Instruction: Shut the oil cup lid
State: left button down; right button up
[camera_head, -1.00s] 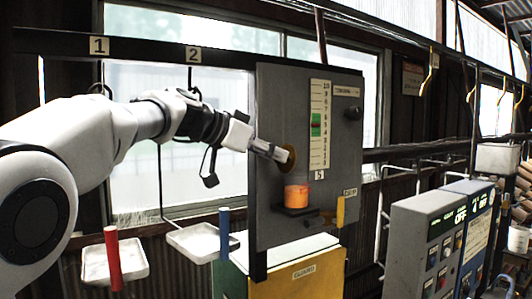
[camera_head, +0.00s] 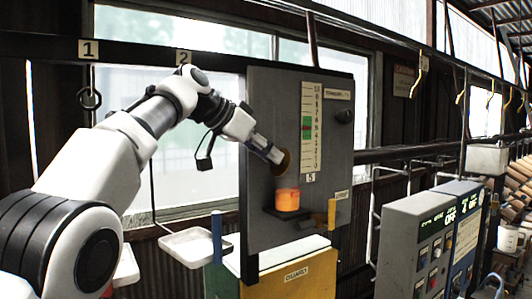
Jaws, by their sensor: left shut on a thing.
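The orange oil cup (camera_head: 288,200) stands on a small dark shelf on the grey panel (camera_head: 268,110). Its round brown lid (camera_head: 286,163) is up above the cup, standing steeply and apart from the cup's rim. My left gripper (camera_head: 274,156) reaches in from the left and its fingers are shut on the lid. The fingertips partly cover the lid, so the exact grip is hard to see. My right gripper is not in view.
A numbered scale (camera_head: 311,128) with a green band is on the panel right of the lid. A yellow handle (camera_head: 332,213) sits right of the cup. A white tray (camera_head: 186,246) hangs at lower left. Control boxes (camera_head: 414,243) stand at right.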

pick_arm(q)
jog(key=c, duration=1)
grip_release()
jog(key=shift+f, duration=0.2)
jog(key=shift+o, duration=0.4)
jog(key=shift+w+d, duration=0.2)
jog(key=shift+d, duration=0.05)
jog(key=shift+a+r, duration=0.1)
jog(key=v, duration=1.1)
jog(key=shift+s+a, duration=0.15)
jog(key=shift+a, duration=0.1)
jog(key=shift+r, duration=0.1)
